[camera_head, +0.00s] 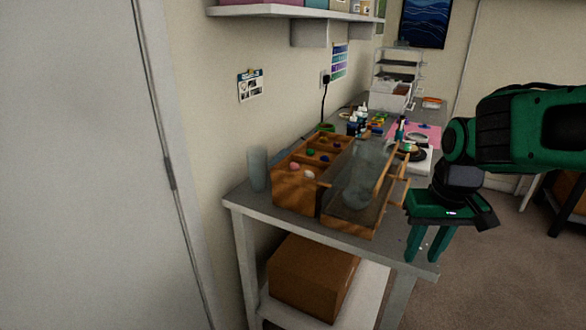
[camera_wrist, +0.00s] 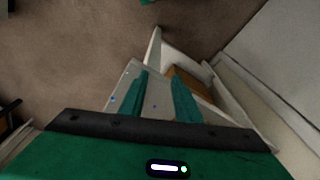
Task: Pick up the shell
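A wooden box with compartments (camera_head: 283,189) stands on the near end of the grey table and holds several small coloured pieces. A pale pink piece (camera_head: 308,173) and a whitish piece (camera_head: 294,166) lie in its near part; either may be the shell, but they are too small to tell. My gripper (camera_head: 426,250) hangs to the right of the box, by the table's near right corner. Its green fingers point down, apart and empty. In the wrist view, the gripper (camera_wrist: 160,85) shows the table corner between its fingers; no shell is in that view.
A clear-sided wooden case (camera_head: 347,220) holding a clear vessel (camera_head: 360,185) stands between the compartment box and my gripper. A grey cylinder (camera_head: 258,168) stands left of the box. Bottles (camera_head: 357,122) and a pink mat (camera_head: 428,132) lie farther back. A shelf (camera_head: 290,13) overhangs the wall side.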

